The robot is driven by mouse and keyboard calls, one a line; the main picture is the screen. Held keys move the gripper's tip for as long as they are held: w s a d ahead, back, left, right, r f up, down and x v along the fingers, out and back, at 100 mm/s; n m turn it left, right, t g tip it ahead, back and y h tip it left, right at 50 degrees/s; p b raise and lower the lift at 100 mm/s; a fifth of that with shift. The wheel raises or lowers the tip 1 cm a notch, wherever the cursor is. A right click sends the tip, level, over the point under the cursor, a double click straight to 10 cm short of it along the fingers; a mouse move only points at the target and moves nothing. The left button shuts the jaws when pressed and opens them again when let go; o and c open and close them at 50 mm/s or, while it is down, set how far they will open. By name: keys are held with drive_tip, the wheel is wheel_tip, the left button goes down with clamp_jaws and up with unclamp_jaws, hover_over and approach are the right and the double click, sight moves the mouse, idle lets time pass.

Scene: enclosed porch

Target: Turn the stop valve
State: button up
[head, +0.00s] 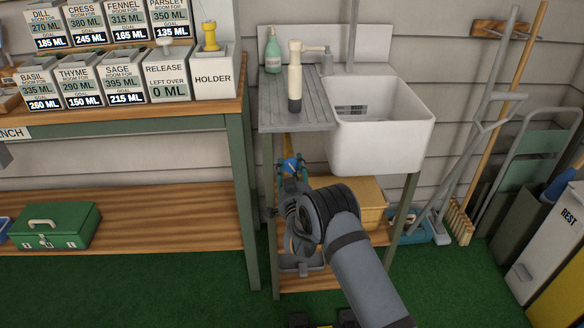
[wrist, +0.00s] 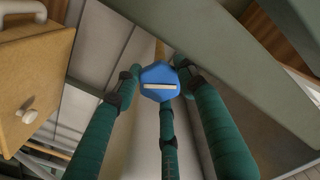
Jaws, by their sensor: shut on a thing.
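The stop valve is a blue faceted knob (head: 291,165) under the drainboard of the sink stand. In the wrist view the knob (wrist: 158,73) shows a white bar across its face, lying nearly level in the picture. My gripper (head: 292,171) has dark teal fingers around the knob, and it is shut on it. In the wrist view the fingers of my gripper (wrist: 161,88) come in from the left, the right and below, with their tips at the knob's edge.
A white sink (head: 380,140) and a grey ribbed drainboard (head: 305,110) stand just above my gripper. A wooden box (head: 360,195) sits close on the right under the sink. The bench leg (head: 243,200) stands at the left. Brooms (head: 500,110) lean farther right.

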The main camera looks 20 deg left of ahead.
drive_tip(key=o, duration=0.9)
drive_tip(key=shift+s+a+f, duration=0.1)
drive_tip(key=shift+a+f, duration=0.05)
drive_tip(key=shift+f, duration=0.15)
drive_tip(key=shift+o, duration=1.3)
drive_tip(key=shift+r, duration=0.1)
drive_tip(key=shift+r, duration=0.1)
